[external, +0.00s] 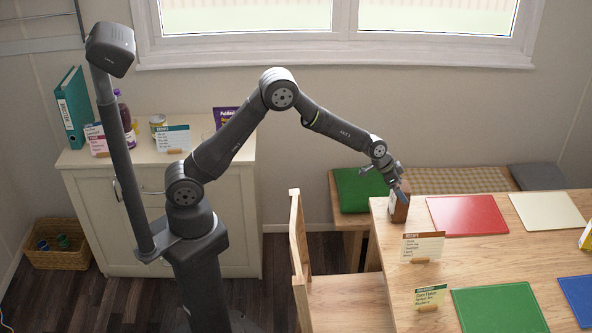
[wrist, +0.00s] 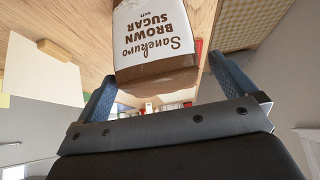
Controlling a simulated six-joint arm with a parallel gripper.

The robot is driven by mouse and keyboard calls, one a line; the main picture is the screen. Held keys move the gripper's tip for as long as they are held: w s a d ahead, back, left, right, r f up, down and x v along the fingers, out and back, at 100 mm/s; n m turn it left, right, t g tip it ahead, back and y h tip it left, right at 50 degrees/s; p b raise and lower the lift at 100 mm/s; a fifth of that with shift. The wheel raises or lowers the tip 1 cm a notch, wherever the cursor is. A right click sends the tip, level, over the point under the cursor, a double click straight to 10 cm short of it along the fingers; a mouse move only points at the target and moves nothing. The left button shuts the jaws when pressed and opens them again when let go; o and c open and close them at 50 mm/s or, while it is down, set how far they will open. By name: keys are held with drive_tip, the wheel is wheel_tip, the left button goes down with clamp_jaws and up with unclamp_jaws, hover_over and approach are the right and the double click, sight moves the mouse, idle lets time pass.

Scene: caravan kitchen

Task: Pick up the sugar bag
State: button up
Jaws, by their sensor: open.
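The sugar bag (wrist: 153,40) is brown and white, with "Brown Sugar" printed on it upside down in the wrist view. In the external view the sugar bag (external: 399,208) stands near the left edge of the wooden table (external: 500,255), partly hidden by my gripper. My gripper (external: 399,190) is at the upper part of the bag. In the wrist view my gripper (wrist: 158,88) is open, with one blue finger on each side of the bag's near end. I cannot tell whether either finger touches it.
Red (external: 467,215), cream (external: 546,210), green (external: 500,308) and blue (external: 580,297) mats lie on the table. Small standing cards (external: 423,247) are in front of the bag. A wooden chair (external: 340,290) stands at the table's left. A bench with a green cushion (external: 358,190) is behind.

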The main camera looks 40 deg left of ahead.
drive_tip(key=shift+x, duration=0.8)
drive_tip(key=c, duration=2.1)
drive_tip(key=shift+r, duration=0.1)
